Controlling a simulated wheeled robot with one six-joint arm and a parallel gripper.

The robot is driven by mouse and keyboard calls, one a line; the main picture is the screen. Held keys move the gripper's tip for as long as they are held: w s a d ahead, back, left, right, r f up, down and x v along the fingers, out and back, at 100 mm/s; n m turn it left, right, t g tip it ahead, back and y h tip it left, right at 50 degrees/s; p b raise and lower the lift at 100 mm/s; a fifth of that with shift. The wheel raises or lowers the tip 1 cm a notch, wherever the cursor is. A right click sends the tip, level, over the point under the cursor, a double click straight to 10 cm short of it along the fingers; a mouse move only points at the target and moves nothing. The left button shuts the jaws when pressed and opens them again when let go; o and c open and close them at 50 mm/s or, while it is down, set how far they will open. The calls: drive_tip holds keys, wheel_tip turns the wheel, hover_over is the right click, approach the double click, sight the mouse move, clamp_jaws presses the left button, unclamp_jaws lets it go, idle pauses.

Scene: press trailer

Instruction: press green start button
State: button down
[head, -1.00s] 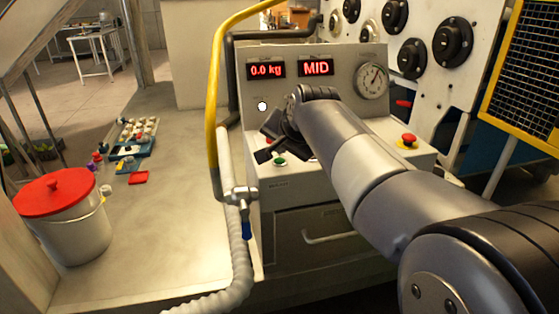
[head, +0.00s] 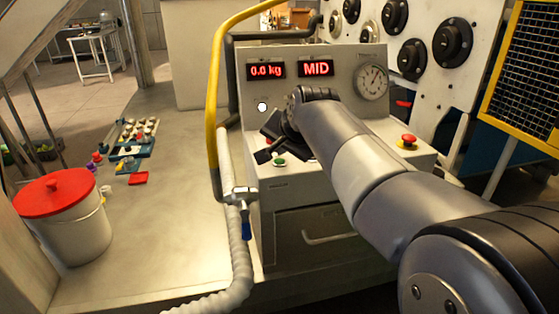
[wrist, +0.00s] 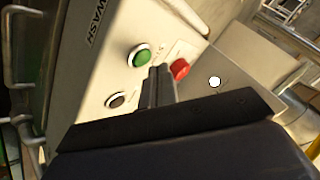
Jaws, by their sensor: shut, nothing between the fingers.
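The green button (head: 280,161) sits on the sloped panel of the press console, just right of and below my gripper (head: 264,156) in the head view. In the wrist view the green button (wrist: 141,56) has a pale ring and lies up and left of my gripper (wrist: 158,71). The shut, empty fingers point at the panel between the green button and a red button (wrist: 180,69). I cannot tell how far the fingertips are from the panel, but they do not cover the green button. A dark button (wrist: 116,99) is at lower left.
A red mushroom button (head: 408,139) on a yellow base stands at the console's right. The displays (head: 316,68) read 0.0 kg and MID, beside a dial gauge (head: 371,80).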

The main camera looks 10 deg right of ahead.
sight(281, 163)
drive_tip(key=shift+f, duration=0.2)
idle(0.4)
drive_tip(key=shift+f, duration=0.25)
drive_tip(key=shift+f+b, duration=0.4)
drive_tip(key=shift+b, duration=0.1)
idle(0.5)
drive_tip(key=shift+r, duration=0.1)
drive_tip(key=shift+r+p, duration=0.75)
drive_tip(key=shift+r, duration=0.1)
drive_tip(key=shift+r+p, duration=2.2)
drive_tip(key=shift+r, duration=0.15)
